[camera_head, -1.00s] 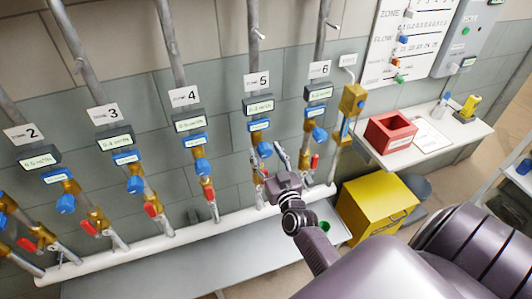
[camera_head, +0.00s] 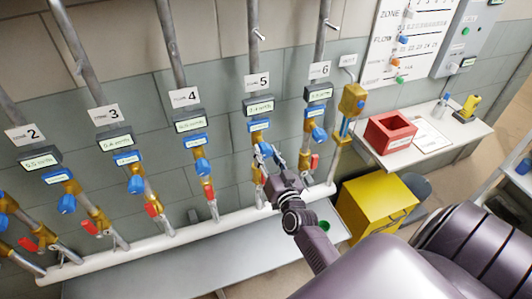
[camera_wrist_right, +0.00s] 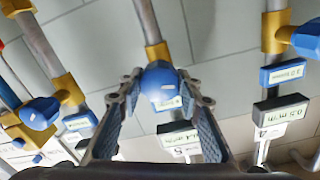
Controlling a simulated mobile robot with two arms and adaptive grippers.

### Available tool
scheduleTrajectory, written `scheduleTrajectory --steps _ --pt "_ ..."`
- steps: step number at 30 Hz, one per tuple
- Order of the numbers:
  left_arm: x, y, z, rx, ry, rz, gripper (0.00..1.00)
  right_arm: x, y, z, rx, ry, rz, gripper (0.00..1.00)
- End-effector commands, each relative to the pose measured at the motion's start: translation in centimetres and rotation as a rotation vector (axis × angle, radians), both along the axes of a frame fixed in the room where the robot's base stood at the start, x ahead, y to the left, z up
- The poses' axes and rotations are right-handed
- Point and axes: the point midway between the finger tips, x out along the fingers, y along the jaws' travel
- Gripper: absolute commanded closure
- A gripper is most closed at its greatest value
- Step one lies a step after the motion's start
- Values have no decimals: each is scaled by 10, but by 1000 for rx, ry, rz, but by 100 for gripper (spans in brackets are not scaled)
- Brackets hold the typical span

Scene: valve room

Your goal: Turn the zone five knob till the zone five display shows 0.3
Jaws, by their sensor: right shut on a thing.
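The zone five pipe carries a "5" label (camera_head: 257,81), a dark zone five display (camera_head: 258,107), a smaller blue-framed meter (camera_head: 258,125) and the blue zone five knob (camera_head: 265,149). The display seems to read about 0.4, but the digits are small. My right gripper (camera_head: 270,157) is at the knob. In the right wrist view the blue knob (camera_wrist_right: 162,82) sits between the two fingers of my right gripper (camera_wrist_right: 161,88), which is shut on it. The zone five display (camera_wrist_right: 179,131) shows upside down there, partly legible. My left gripper is out of view.
Neighbouring zone four knob (camera_head: 202,165) and zone six knob (camera_head: 319,134) stand on pipes at either side. A red-handled valve (camera_head: 314,162) is close to my right gripper. A grey shelf (camera_head: 190,262) runs below, with a yellow cabinet (camera_head: 372,208) at right.

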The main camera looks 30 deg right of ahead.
Motion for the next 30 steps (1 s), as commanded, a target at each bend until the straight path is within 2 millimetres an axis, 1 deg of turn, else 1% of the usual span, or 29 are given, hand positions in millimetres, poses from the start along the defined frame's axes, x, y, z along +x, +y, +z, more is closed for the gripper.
scheduleTrajectory --steps 10,11,15,22,25,28,30 --pt "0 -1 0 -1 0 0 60 0 -1 1 21 -7 -1 92" --pt "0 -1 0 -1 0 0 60 0 -1 1 21 -7 -1 64" --pt "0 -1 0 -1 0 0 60 0 0 1 20 -6 -1 50" --pt "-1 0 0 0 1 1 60 0 0 0 20 -5 0 50" --pt "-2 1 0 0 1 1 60 -3 1 0 21 -4 0 50" --pt "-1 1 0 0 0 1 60 -14 3 -1 20 -3 0 50" --pt "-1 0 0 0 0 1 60 -25 6 -1 20 -3 0 50"
